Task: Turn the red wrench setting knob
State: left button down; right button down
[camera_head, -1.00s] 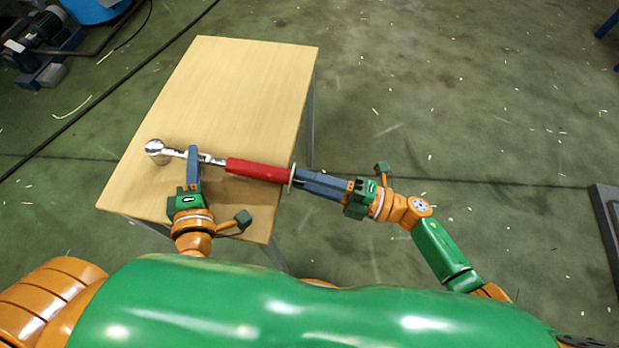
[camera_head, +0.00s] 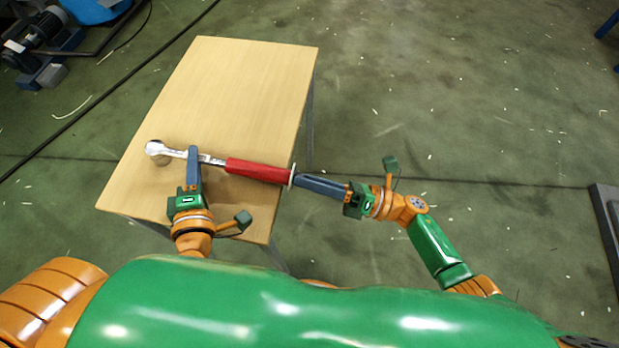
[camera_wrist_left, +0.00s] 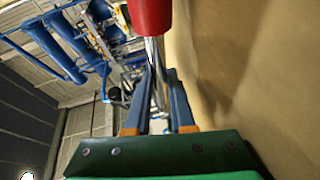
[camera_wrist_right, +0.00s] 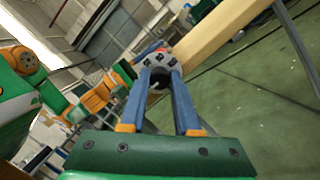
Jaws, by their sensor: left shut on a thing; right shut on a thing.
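The torque wrench has a red handle (camera_head: 256,170), a silver shaft and a round silver head (camera_head: 154,148). It reaches from above the table's left part to past its right edge. My left gripper (camera_head: 193,154) is shut on the silver shaft, which also shows between its fingers in the left wrist view (camera_wrist_left: 156,70). A pale ring-shaped knob (camera_head: 291,175) sits at the handle's right end. My right gripper (camera_head: 296,178) is shut on this knob end. In the right wrist view, its fingertips close around a dark grey round end (camera_wrist_right: 161,72) of the wrench.
The wooden table (camera_head: 235,85) is bare behind the wrench. Its right edge lies under the red handle. Green floor is open to the right. A motor unit (camera_head: 40,45) and a blue drum (camera_head: 95,8) stand far left.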

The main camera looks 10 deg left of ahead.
pick_arm(q)
jog(key=shift+a, duration=0.1)
pick_arm(e)
jog(key=shift+n, duration=0.7)
jog(key=c, duration=0.6)
grip_release()
jog(key=shift+c, duration=0.2)
jog(key=s+d+f, duration=0.1)
jog(key=d+f, duration=0.1)
jog(key=d, duration=1)
jog(key=shift+a, duration=0.1)
